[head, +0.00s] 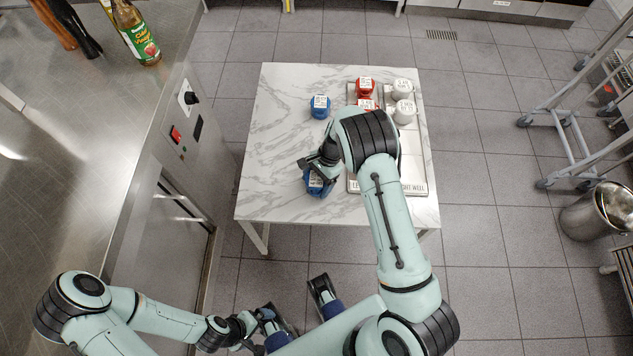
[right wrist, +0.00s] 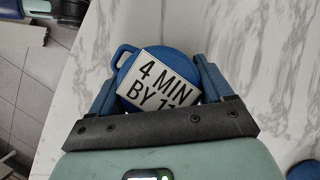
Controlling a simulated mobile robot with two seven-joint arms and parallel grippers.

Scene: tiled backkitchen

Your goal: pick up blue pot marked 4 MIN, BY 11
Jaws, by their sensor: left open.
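The blue pot (right wrist: 128,82) with a white label reading "4 MIN BY 11" is in the right wrist view, between the fingers of my right gripper (right wrist: 158,72). In the head view this blue pot (head: 318,187) stands near the table's front edge, partly covered by my right gripper (head: 312,169). The fingers are at both sides of the pot; whether they press on it is not clear. My left gripper (head: 272,322) is open and empty, low in the head view, away from the table.
Another blue pot (head: 320,108) stands farther back on the marble table (head: 280,90). A tray (head: 415,187) at the right holds red pots (head: 365,87) and white pots (head: 403,112), partly behind my right arm. A steel counter (head: 95,130) with bottles (head: 135,35) is left.

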